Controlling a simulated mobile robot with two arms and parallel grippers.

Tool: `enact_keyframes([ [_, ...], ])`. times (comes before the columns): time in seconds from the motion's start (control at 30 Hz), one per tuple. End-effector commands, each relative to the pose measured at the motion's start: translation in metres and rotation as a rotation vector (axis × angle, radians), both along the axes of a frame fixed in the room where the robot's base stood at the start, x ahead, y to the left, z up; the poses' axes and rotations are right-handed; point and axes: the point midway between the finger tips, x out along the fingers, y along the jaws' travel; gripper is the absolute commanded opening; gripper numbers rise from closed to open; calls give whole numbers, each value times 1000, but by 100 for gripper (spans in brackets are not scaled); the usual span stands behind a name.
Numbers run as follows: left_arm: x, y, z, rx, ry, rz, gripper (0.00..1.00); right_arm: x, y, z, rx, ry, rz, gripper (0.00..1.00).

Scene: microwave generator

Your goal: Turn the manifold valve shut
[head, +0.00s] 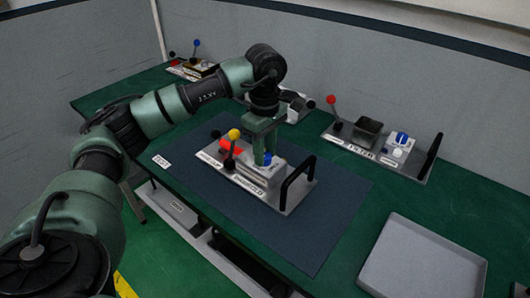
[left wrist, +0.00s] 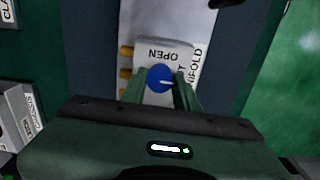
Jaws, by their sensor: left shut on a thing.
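The manifold valve has a round blue knob (left wrist: 159,77) with a pale pointer mark, on a white block (left wrist: 178,53) printed OPEN. It stands on a light plate lettered MANIFOLD (left wrist: 192,68). In the head view the blue knob (head: 266,159) shows partly behind my fingers, on the metal module (head: 290,204) on the dark mat. My left gripper (head: 262,152) points down over the knob and is shut on it. In the left wrist view its fingers (left wrist: 160,90) are on both sides of the knob. My right gripper is not in view.
The module also carries a yellow-ball lever (head: 234,134) and a black handle (head: 299,178). A similar module with a red-ball lever (head: 332,100) and another blue knob (head: 402,138) stands behind right. A grey tray (head: 385,262) lies at front right. The mat's (head: 335,215) right part is clear.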

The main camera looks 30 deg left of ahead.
Motion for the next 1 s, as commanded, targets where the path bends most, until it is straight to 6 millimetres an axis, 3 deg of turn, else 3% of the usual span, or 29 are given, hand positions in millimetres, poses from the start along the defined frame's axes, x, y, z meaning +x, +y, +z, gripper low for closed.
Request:
enact_keyframes([
  [0.37,0,0,1,0,-1,-6,0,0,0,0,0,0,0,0],
  [0.4,0,0,1,0,-1,-6,38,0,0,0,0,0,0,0],
  [0.47,0,0,1,0,-1,-6,52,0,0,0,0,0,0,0],
  [0.8,0,0,2,1,-1,-4,52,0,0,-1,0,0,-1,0],
  [1.0,1,0,28,-1,-6,-4,52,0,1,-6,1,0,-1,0],
])
